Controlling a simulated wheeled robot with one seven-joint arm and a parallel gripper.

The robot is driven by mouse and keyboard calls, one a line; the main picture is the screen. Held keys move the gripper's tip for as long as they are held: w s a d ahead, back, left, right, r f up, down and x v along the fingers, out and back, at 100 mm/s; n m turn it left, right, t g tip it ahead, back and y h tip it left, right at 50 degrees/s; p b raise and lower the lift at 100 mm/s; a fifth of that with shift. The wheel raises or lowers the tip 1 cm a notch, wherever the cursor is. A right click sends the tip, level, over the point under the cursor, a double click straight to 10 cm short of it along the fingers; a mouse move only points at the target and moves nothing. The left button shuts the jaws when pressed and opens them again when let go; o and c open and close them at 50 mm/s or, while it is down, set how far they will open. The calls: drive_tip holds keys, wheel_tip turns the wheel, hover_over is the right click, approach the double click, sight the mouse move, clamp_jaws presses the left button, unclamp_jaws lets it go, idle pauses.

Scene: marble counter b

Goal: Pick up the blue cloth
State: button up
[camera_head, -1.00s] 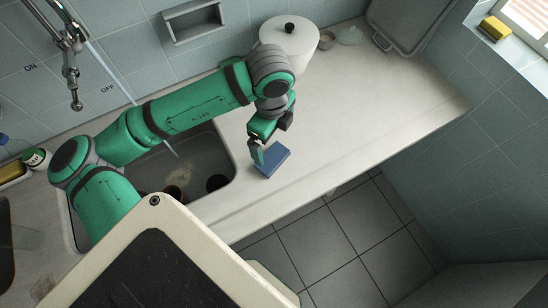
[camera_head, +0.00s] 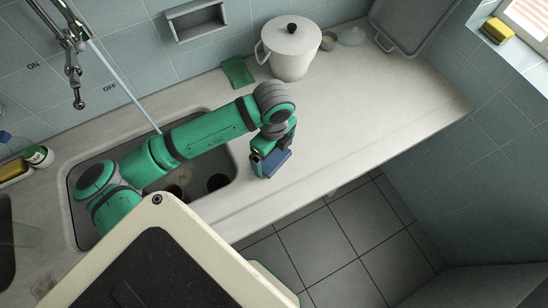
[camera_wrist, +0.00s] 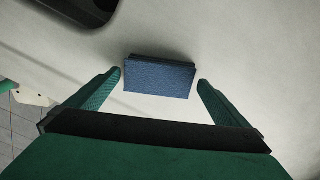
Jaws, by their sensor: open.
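The blue cloth (camera_head: 284,161) is a small folded block lying on the pale counter just right of the sink, partly hidden by my gripper in the head view. My gripper (camera_head: 262,172) is low over the counter at the cloth's left side. In the wrist view the cloth (camera_wrist: 160,77) lies ahead, between the lines of my two open fingers (camera_wrist: 160,80). A gap of bare counter shows on each side of it, and the jaws hold nothing. Whether the fingertips touch the counter cannot be told.
The sink (camera_head: 222,150) with dark cups in it lies to the left. A white lidded pot (camera_head: 290,50) and a green cloth (camera_head: 238,71) are at the back by the wall. The counter right of the blue cloth is clear. The counter's front edge is close by.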

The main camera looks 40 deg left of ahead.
drive_tip(key=shift+f, duration=0.6)
drive_tip(key=c, duration=1)
drive_tip(key=shift+w+r, duration=0.1)
